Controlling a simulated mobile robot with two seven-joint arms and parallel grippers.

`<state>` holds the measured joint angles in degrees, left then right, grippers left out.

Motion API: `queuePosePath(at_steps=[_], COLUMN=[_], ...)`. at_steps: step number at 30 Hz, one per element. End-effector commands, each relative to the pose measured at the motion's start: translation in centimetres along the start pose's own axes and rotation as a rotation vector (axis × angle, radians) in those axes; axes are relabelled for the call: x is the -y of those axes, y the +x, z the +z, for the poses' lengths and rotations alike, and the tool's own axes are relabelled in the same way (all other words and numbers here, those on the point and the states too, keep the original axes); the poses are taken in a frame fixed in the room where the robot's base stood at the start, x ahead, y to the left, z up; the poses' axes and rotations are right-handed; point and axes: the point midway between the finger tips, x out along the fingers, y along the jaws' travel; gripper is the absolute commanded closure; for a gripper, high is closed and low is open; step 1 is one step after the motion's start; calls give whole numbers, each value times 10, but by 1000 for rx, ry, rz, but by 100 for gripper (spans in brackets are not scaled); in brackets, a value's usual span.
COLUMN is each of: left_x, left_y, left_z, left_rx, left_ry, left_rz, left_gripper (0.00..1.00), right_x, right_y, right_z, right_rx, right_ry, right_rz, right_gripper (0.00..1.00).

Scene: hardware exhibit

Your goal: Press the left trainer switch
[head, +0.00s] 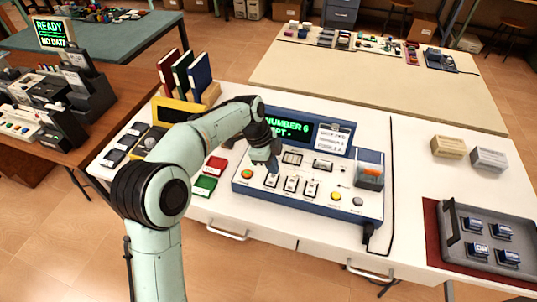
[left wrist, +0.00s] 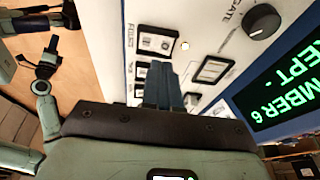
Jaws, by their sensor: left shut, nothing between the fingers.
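The trainer (head: 340,208) is a blue-edged console with a white sloping face, standing on the white table. Its face has a row of three pale rocker switches; the left switch (head: 272,181) is beside an orange-ringed green button. My left gripper (head: 274,167) is over the left part of the face, fingers shut and empty, pointing down just above the left switch. In the left wrist view its fingers (left wrist: 164,83) are together, next to a framed switch (left wrist: 156,43); contact cannot be told. A dark hand-like part (left wrist: 47,60) at the left may be my right gripper, too small to read.
A green screen (head: 288,128) and a propped card (head: 333,137) stand behind the face. Red and green blocks (head: 206,185) lie left of the console. A grey tray (head: 455,248) with blue parts is at the right. A black cable (head: 391,190) runs along the console's right side.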

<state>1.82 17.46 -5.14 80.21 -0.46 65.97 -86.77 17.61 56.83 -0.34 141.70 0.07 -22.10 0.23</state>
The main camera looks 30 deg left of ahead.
Motion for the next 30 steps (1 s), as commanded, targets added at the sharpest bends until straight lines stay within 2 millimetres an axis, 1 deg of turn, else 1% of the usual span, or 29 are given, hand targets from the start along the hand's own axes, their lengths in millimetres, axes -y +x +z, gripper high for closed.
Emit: queuePosePath(at_steps=[1,3,6,17,20,21,30], left_x=[0,1,1,2,4,6,3], left_y=[8,14,19,21,27,30,29], left_z=[2,4,6,7,9,10,9], left_rx=[1,1,1,0,1,1,2], left_ry=[-1,-1,-1,-1,-2,-6,-3], left_rz=[4,2,1,0,3,14,10], left_gripper=[100,100,100,100,100,100,100], right_x=[0,0,-1,0,-1,1,0], right_y=[1,1,2,2,2,-2,1], right_z=[0,0,0,0,0,0,0], right_rx=[0,0,1,1,1,0,0], right_ry=[0,0,0,0,0,0,0], right_rz=[0,0,0,0,0,0,0], right_gripper=[100,100,100,100,100,100,100])
